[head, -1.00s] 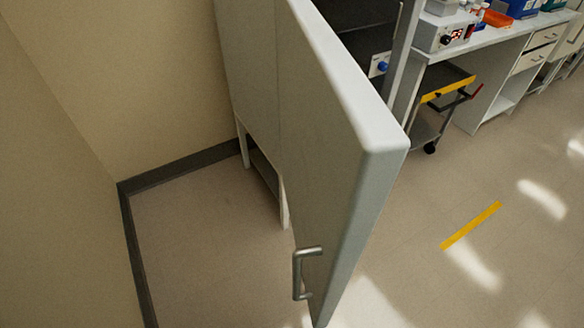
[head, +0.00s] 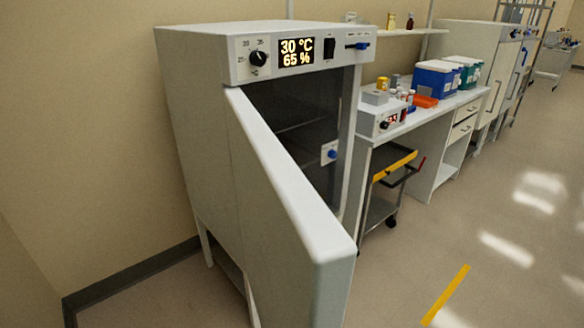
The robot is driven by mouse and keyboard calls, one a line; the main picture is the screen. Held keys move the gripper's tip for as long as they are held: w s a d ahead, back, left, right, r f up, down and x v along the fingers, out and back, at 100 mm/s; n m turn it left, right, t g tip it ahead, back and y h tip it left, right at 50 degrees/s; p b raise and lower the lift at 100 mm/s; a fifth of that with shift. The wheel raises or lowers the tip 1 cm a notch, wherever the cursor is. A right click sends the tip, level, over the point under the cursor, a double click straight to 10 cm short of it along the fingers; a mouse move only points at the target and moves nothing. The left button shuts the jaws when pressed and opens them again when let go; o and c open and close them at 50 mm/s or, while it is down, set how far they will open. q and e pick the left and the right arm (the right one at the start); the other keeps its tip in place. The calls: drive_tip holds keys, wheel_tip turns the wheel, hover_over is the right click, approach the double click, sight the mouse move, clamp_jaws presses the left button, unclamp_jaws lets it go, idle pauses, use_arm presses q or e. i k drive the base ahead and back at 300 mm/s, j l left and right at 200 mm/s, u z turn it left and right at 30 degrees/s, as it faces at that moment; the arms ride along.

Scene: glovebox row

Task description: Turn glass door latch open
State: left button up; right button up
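A grey-white incubator (head: 192,120) stands against the wall at the left, its display reading 30 °C and 65 %. Its thick outer door (head: 290,200) is swung open toward me. Behind it, the dark interior (head: 300,105) shows, with what looks like a glass pane across the opening. A small white plate with a blue knob, which looks like the glass door latch (head: 330,154), sits at the right side of the opening, just beyond the outer door's top edge. Which way the latch is turned is too small to tell. Neither of my grippers is in view.
A bench (head: 430,115) with a small instrument (head: 380,118) and a blue box (head: 436,80) stands right of the incubator. A cart (head: 385,190) with a yellow edge is partly under it. The floor at right is clear, with a yellow stripe (head: 446,295).

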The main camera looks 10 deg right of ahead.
sight(332, 155)
drive_tip(key=l, duration=0.5)
drive_tip(key=k+l, duration=0.1)
drive_tip(key=l, duration=0.4)
drive_tip(key=k+l+u, duration=0.1)
drive_tip(key=l, duration=0.35)
drive_tip(key=i+l, duration=0.15)
drive_tip(key=l, duration=0.3)
drive_tip(key=i+l+u, duration=0.15)
drive_tip(key=l, duration=0.3)
drive_tip(key=i+l, duration=0.15)
drive_tip(key=l, duration=0.3)
drive_tip(key=i+l+u, duration=0.1)
drive_tip(key=l, duration=0.4)
drive_tip(key=i+l, duration=0.15)
drive_tip(key=l, duration=0.3)
drive_tip(key=u, duration=0.05)
